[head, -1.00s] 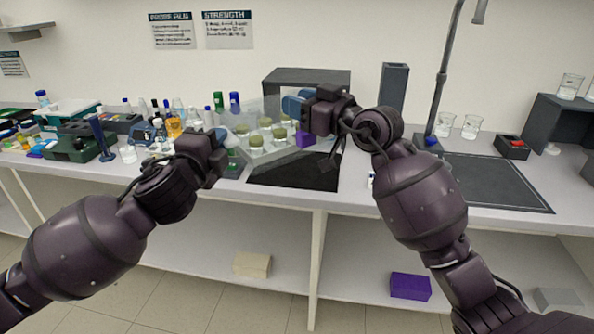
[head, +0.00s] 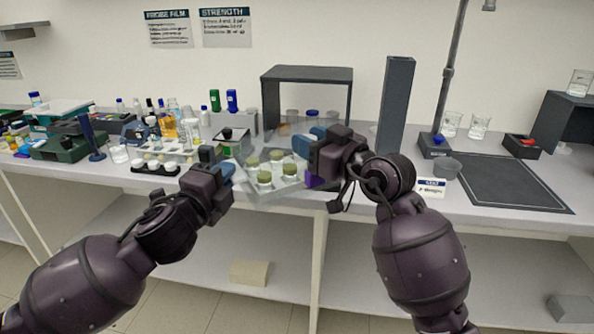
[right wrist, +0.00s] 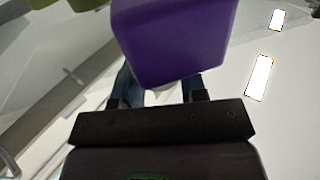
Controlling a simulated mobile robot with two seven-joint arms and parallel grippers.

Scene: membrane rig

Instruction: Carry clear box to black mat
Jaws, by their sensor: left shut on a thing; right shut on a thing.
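The clear box (head: 262,195) is see-through and holds several small jars (head: 264,177) with olive lids. It is between my two grippers at the front of the bench in the head view. My left gripper (head: 228,170) is shut on its left side; my right gripper (head: 305,143) is shut on its right side. The fingertips are partly hidden. A purple block (head: 314,180) shows at the box's right end, and large in the right wrist view (right wrist: 175,40). A flat black mat (head: 505,182) with a thin outline lies on the bench at the right, bare.
A tall dark block (head: 396,105) and a stand pole (head: 447,80) rise behind. A dark arch-shaped stand (head: 307,75) is at the back. Bottles and racks crowd the left.

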